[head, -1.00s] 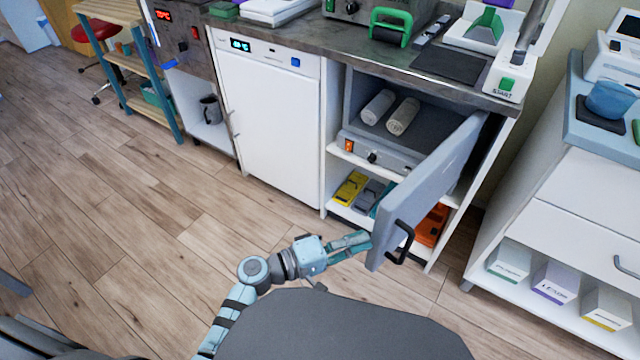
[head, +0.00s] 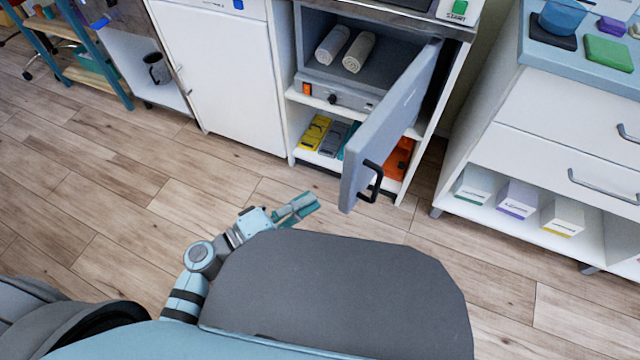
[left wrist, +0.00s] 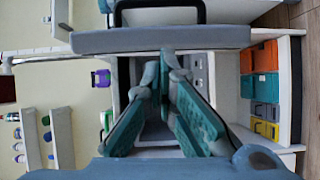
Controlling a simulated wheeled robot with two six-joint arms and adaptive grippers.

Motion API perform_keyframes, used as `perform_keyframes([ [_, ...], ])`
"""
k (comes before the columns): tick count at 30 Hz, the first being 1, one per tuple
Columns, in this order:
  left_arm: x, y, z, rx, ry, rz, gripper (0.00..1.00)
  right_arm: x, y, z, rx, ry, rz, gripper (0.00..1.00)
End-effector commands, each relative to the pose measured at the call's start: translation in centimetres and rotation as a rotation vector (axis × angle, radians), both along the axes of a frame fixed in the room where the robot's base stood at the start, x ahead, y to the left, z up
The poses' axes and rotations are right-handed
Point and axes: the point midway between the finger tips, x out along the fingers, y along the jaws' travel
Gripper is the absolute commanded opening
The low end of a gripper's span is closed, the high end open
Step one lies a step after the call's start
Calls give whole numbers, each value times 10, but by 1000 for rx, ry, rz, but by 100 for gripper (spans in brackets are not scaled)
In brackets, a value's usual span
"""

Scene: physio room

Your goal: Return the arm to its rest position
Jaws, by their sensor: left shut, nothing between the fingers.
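My left arm (head: 202,256) comes in low in the head view, bent, beside my dark grey body panel. My left gripper (head: 299,208) is shut and empty, above the floor, apart from the open cabinet door. Its teal fingers also show in the left wrist view (left wrist: 168,105). My right gripper is not in view.
The grey door (head: 400,115) with a black handle (head: 371,182) stands open, showing two rolled towels (head: 345,48). Yellow boxes (head: 316,131) and orange boxes (head: 398,158) sit on the shelf below. A white drawer unit (head: 545,115) stands at right. The wooden floor (head: 110,210) at left is clear.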

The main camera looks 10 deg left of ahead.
Motion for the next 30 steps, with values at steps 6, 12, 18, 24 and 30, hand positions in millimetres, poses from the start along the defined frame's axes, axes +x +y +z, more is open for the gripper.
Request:
perform_keyframes([
  [6,-15,16,-4,16,6,-12,0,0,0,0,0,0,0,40],
  [12,-9,33,-50,166,83,56,0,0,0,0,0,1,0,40],
  [18,-61,108,-222,731,341,116,0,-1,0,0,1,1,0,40],
  [24,-183,185,-340,1319,490,-103,0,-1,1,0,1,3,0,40],
  [30,-306,194,-379,1592,518,-531,0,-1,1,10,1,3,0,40],
])
